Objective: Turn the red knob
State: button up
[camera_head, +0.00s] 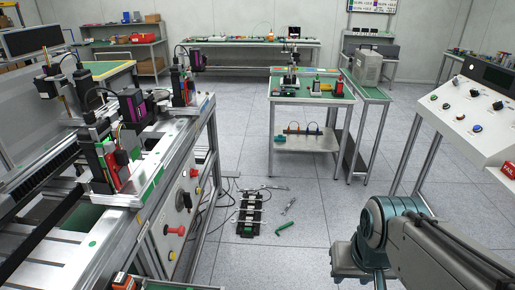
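A red knob (176,231) sticks out from the side panel of the machine on the left, low on its front face. A smaller red control (194,172) sits higher and farther along the same panel. A large black round control (185,201) lies between them. My arm (400,225) comes in from the lower right and bends downward, well to the right of the panel. My gripper is not visible in this view. Nothing of mine touches the red knob.
Tools and a black rack (250,213) lie on the floor between the machine and my arm. A green-topped table (330,100) stands ahead. A sloped white control console (468,108) with several buttons and knobs is at the right.

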aim_at(193, 173)
jog(key=z, duration=0.15)
jog(key=i, duration=1.6)
jog(key=u, duration=0.6)
jog(key=i, duration=0.55)
jog(key=u, duration=0.3)
